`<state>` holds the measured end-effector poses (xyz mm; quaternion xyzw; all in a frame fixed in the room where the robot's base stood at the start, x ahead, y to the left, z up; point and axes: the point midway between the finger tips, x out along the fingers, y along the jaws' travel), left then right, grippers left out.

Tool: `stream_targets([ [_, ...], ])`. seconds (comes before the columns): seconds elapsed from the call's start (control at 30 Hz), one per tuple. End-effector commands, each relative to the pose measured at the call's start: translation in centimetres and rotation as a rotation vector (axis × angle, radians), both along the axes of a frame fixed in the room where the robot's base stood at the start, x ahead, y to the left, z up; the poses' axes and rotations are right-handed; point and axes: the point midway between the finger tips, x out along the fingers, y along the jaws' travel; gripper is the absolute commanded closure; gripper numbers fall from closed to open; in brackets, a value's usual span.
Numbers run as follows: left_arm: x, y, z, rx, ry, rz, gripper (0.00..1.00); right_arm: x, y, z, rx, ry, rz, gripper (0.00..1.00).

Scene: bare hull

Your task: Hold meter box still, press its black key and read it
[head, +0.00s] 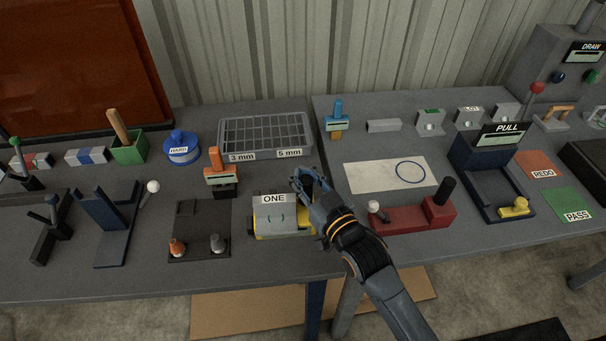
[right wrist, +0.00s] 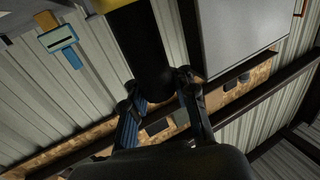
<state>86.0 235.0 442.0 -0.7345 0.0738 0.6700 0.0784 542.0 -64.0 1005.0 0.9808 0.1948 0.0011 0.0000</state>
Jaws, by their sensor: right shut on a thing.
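The box labelled ONE (head: 273,222), grey on top with yellow below, sits near the front edge of the left table; I take it for the meter box. My right gripper (head: 310,183) is at its right rear side. In the right wrist view, my right gripper (right wrist: 160,85) is shut on a black cylindrical post (right wrist: 140,50) with a yellow part at its end. The post is hidden behind the gripper in the head view. A small dark part shows at the box's left end, but I cannot tell if it is the key. No reading is visible. My left gripper is out of view.
An orange gauge (head: 221,176) stands behind left of the box, and a dark plate (head: 200,205) with two knobs lies left of it. A grey wire-topped tray (head: 265,135) is behind. A red block (head: 400,219) and white sheet (head: 375,178) lie to the right.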

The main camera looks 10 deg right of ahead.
Motion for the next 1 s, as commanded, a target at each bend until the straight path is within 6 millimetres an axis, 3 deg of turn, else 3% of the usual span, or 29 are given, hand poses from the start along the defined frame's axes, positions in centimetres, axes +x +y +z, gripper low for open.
stream_targets([
  [0.13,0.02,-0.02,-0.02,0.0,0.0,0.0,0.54,-0.08,0.05,-0.35,-0.003,0.007,0.001,1.0],
  [0.37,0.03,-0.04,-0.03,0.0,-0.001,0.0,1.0,-0.09,0.06,-0.4,-0.003,0.009,0.001,1.0],
  [1.0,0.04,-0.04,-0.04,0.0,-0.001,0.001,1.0,-0.11,0.08,-0.5,-0.002,0.011,0.002,1.0],
])
